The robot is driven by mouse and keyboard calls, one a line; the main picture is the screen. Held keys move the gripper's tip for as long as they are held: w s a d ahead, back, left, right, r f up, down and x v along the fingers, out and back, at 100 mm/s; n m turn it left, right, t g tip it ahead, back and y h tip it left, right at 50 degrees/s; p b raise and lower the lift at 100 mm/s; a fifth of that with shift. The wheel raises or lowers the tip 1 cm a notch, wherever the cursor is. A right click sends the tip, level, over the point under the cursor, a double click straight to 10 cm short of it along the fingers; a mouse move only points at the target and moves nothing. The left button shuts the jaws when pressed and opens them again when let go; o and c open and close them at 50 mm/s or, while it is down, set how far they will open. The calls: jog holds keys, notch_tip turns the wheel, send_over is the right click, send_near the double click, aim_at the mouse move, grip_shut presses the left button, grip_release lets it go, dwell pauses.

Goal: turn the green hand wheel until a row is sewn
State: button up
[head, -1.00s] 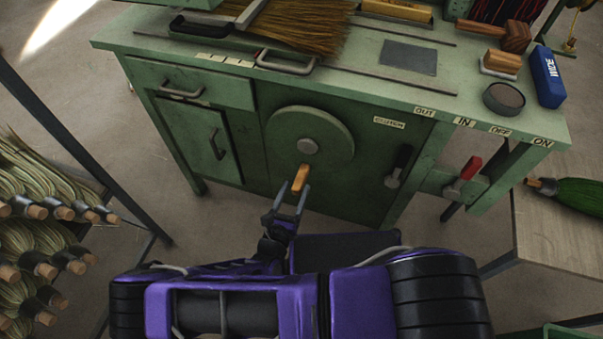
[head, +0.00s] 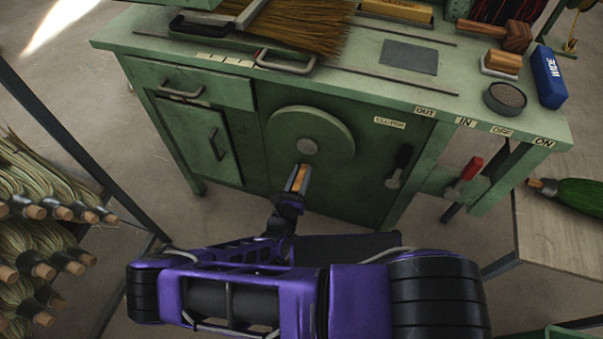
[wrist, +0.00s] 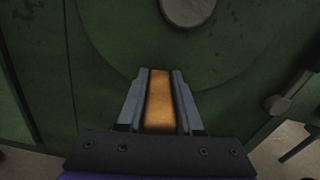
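The green hand wheel (head: 327,137) is a round disc on the front of the green machine, with a grey hub (head: 307,146). Its lower part and hub also show in the wrist view. The orange-brown crank handle (head: 299,178) sticks out at the wheel's bottom, below the hub. My gripper (wrist: 160,88) is around this handle, one finger on each side. In the wrist view the handle (wrist: 160,102) fills nearly all the space between the fingers, which look shut on it. The sewn row cannot be made out in these views.
A black lever (head: 400,168) and a red lever (head: 467,175) stand to the right of the wheel. The bench top (head: 440,90) holds a straw broom (head: 300,25), a blue box (head: 547,77) and a round tin (head: 505,97). A rack of broom bundles (head: 40,190) is at the left.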

grip_shut()
dwell(1.0)
